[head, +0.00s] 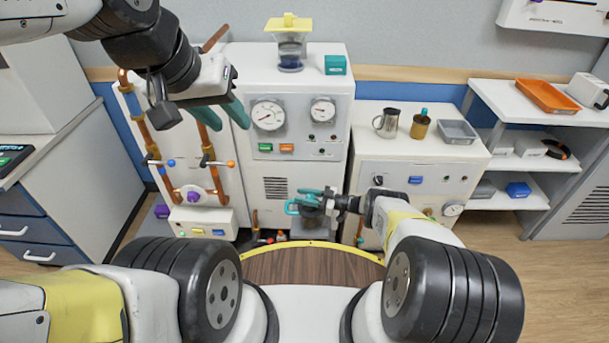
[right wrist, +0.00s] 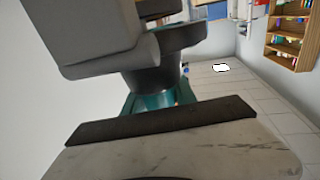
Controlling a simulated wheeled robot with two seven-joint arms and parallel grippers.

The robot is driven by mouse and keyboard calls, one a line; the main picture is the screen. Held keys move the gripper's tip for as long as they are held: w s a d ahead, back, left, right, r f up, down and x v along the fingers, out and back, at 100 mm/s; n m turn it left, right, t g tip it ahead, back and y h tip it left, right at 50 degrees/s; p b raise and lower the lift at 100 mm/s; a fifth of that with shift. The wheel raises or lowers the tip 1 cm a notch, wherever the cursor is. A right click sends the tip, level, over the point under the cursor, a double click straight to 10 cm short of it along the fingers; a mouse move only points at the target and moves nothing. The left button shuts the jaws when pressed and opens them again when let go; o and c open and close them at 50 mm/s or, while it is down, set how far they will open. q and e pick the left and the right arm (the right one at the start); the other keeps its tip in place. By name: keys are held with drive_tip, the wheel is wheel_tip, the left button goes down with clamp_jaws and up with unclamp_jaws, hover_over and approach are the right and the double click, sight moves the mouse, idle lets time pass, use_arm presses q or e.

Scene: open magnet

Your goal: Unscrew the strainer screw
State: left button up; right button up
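I cannot pick out the strainer screw for certain. A purple knob (head: 193,195) sits low on the copper pipework (head: 213,165), left of the white machine (head: 300,165). My left gripper (head: 233,126) hangs in front of the upper pipework and the machine's left edge. Its two teal fingers are apart, with nothing seen between them. My right gripper (head: 308,199) is low before the machine's front, its teal fingers beside dark parts and a teal loop (head: 291,207). Whether it holds anything is unclear. In the right wrist view, dark gripper parts hide most of its teal finger area (right wrist: 152,101).
A white cabinet (head: 422,165) on the right carries a metal pitcher (head: 387,123), a brass-coloured canister (head: 420,126) and a grey tray (head: 457,131). A shelf with an orange tray (head: 547,96) stands further right. A round wooden top (head: 312,267) lies in front of me.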

drive_tip(key=o, duration=0.4)
drive_tip(key=v, duration=0.7)
drive_tip(key=shift+d, duration=0.4)
